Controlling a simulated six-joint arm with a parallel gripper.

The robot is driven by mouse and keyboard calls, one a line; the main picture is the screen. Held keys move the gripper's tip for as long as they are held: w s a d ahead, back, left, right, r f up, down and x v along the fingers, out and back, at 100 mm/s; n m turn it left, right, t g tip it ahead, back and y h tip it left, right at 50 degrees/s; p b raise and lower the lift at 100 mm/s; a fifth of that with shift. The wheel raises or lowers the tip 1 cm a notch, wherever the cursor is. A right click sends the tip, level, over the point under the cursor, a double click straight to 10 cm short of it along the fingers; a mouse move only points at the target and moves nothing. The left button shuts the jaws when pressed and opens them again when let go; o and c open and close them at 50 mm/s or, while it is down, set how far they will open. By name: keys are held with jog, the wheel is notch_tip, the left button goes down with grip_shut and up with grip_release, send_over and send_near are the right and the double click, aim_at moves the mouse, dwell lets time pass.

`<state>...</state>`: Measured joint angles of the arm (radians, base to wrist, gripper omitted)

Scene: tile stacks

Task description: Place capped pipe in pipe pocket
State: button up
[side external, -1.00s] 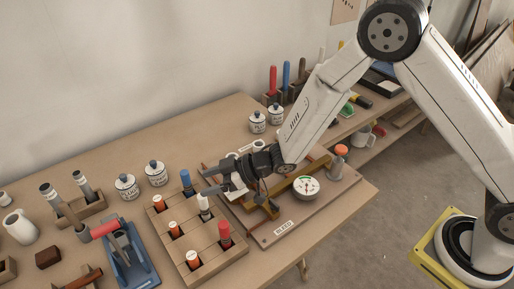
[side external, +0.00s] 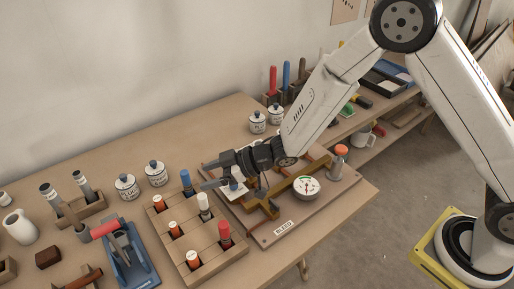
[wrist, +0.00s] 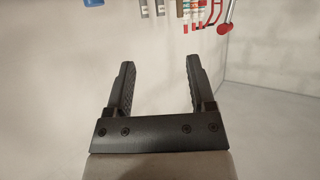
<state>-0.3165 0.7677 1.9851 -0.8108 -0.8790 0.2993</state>
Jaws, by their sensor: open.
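A wooden block with square pockets (side external: 165,232) stands in the middle of the bench in the side view. A white-capped pipe (side external: 204,203) stands upright in one pocket at its right part. A taller red-capped pipe (side external: 224,232) stands at its front right corner, and a blue-capped one (side external: 186,180) at its back. My gripper (side external: 204,176) is open and empty above the block's back right, clear of the white-capped pipe. In the wrist view nothing lies between its fingers (wrist: 160,72).
A board with a round gauge (side external: 306,187) and brass pipework lies right of the block. A blue stand (side external: 132,264) is left of it. White jars (side external: 126,186) stand behind. Upright tools (side external: 273,78) stand at the back right.

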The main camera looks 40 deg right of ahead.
jog(key=s+d+r+m+h, duration=0.1)
jog(key=d+r+m+h, duration=0.2)
jog(key=d, duration=0.5)
jog(key=s+d+m+h, duration=0.25)
jog(key=d+h, duration=0.25)
jog(key=d, duration=0.3)
jog(key=s+d+m+g+h, duration=0.1)
jog(key=s+d+m+g, duration=0.1)
jog(key=s+d, duration=0.3)
jog(key=s+d+r+m+g+h, duration=0.1)
jog(key=s+d+m+g+h, duration=0.1)
jog(key=s, duration=0.8)
jog(key=d+m+g, duration=0.1)
jog(key=d, duration=0.1)
jog(key=shift+s+d+m, duration=0.2)
jog(key=shift+d+m, duration=0.15)
jog(key=shift+d, duration=0.05)
